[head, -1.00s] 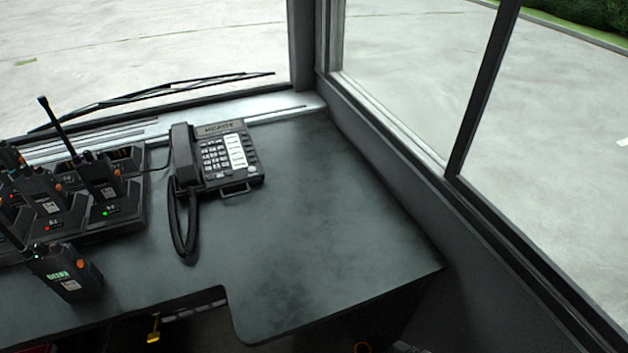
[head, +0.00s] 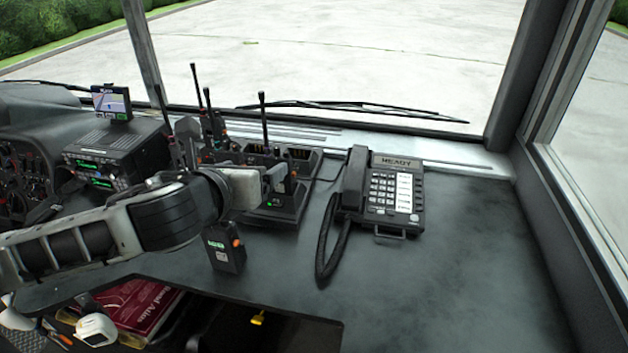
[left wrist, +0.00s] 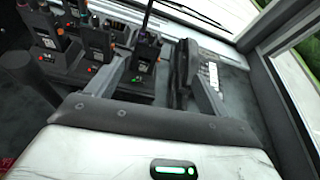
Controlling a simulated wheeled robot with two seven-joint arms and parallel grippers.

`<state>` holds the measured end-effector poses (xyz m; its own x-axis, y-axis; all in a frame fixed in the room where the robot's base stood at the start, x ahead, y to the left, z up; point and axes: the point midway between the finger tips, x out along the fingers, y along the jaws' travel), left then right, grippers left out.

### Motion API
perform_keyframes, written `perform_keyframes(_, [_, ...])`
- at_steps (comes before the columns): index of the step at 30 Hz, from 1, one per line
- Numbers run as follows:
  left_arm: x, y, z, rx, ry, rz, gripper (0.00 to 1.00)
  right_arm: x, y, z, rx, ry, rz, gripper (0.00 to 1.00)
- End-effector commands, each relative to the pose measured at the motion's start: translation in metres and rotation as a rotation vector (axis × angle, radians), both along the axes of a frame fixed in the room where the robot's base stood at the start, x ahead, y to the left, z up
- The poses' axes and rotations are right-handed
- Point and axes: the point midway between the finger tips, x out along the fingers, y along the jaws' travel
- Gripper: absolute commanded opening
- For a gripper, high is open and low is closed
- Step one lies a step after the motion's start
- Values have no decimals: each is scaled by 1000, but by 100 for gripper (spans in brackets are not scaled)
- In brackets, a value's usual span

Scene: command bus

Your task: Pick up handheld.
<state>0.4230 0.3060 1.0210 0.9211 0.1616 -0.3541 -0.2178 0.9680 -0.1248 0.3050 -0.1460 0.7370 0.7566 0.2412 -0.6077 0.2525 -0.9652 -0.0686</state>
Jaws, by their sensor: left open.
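Several black handheld radios stand in a charging dock (head: 283,217). My left gripper (head: 276,178) is open and empty in front of this docked handheld. Its fingers spread below and either side of it in the left wrist view. My right gripper is out of view.
A corded desk phone (head: 395,195) stands just right of the dock, its coiled cord hanging forward. A radio console (head: 105,160) with a small screen (head: 112,102) is at the left. The dash surface (head: 450,260) is clear at the right. An open shelf with a red book (head: 135,305) lies below.

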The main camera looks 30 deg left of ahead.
Motion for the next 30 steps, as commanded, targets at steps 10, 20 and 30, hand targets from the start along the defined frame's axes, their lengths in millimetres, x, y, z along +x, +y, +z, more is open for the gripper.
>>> perform_keyframes(10, [-6,5,-15,118,55,14,80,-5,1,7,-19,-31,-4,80])
perform_keyframes(20, [32,15,-29,110,55,18,80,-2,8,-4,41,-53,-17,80])
perform_keyframes(30, [84,27,-50,113,55,15,80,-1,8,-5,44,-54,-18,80])
